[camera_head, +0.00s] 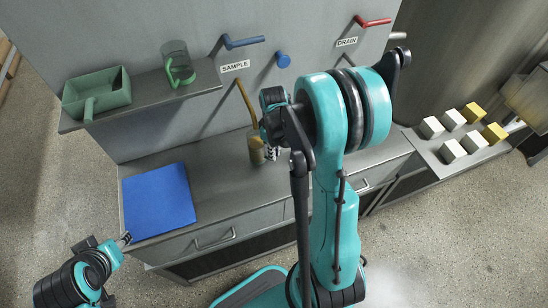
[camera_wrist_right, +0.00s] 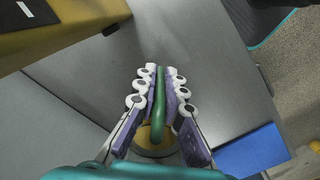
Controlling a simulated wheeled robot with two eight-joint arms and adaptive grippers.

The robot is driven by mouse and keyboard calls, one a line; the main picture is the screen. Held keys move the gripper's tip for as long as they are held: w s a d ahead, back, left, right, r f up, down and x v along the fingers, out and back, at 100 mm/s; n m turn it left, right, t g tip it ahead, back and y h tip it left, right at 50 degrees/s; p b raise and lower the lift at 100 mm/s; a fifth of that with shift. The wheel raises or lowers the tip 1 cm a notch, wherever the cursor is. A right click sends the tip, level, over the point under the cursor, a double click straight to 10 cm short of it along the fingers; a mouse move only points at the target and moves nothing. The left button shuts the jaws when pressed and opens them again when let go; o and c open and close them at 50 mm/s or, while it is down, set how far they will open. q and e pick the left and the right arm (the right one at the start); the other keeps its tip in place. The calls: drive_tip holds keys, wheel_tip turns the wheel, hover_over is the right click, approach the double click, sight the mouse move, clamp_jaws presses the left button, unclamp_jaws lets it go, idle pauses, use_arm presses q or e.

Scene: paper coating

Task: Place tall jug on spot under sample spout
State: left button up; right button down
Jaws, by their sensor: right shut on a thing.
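The tall jug (camera_head: 256,148) looks tan in the head view and stands upright at counter level below the SAMPLE label, under the lower end of a slanted tan spout (camera_head: 246,103). My right gripper (camera_head: 271,153) is at the jug's right side. In the right wrist view my right gripper (camera_wrist_right: 161,75) is shut on the jug's green handle (camera_wrist_right: 159,110); a tan round part of the jug (camera_wrist_right: 152,147) shows below it. The arm hides part of the jug's surroundings. My left gripper (camera_head: 126,239) is left of the counter, apart from objects; its jaw opening is unclear.
A shelf (camera_head: 140,112) on the wall holds a green tray (camera_head: 97,93) and a clear jug with a green handle (camera_head: 175,57). A blue mat (camera_head: 158,201) lies on the counter's left. Several white and yellow blocks (camera_head: 452,150) are at right. Blue handles (camera_head: 243,41) are on the wall.

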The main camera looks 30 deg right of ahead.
wheel_tip(320, 180, down, 3)
drive_tip(key=shift+r+b, duration=0.15)
drive_tip(key=shift+b, duration=0.2)
drive_tip(key=c, duration=1.6)
unclamp_jaws()
